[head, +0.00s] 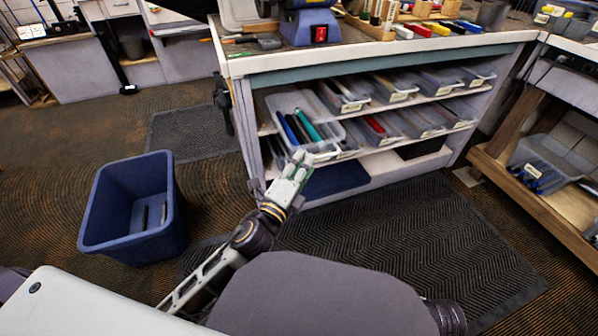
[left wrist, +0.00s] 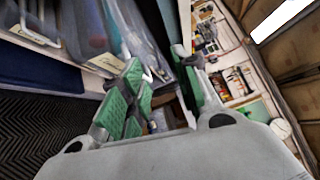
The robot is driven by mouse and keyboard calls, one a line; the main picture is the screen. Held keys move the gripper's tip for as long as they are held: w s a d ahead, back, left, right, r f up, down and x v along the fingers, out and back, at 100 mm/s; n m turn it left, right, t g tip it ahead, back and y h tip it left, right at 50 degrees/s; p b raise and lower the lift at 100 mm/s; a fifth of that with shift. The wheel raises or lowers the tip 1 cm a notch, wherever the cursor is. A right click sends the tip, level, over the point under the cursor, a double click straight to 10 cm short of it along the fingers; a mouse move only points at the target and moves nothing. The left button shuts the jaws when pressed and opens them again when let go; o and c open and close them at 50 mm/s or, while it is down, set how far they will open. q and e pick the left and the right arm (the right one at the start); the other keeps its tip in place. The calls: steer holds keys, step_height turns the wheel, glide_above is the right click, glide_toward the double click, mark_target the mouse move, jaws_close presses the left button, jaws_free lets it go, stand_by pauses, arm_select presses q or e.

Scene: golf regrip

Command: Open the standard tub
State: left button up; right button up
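Several clear tubs with pale labels stand on the shelves under the bench. I cannot read which label says standard. The leftmost tub (head: 284,104) holds blue and teal grips and juts out past its neighbours. My left gripper (head: 299,160) is just below and in front of this tub's front end. In the left wrist view the left gripper (left wrist: 160,95) has its green-padded fingers apart, with a gap between them. Tub fronts with labels (left wrist: 105,62) show beside and beyond the fingers. I cannot tell whether a finger touches a tub. My right gripper is out of view.
A blue bin (head: 130,210) stands on the floor at left. The workbench (head: 400,48) carries tools and small coloured items. Dark mats (head: 400,240) cover the floor before the shelves. A wooden rack with another tub (head: 548,165) stands at right.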

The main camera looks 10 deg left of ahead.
arm_select(q)
steer(key=shift+v, duration=0.85)
steer(key=shift+f, duration=0.1)
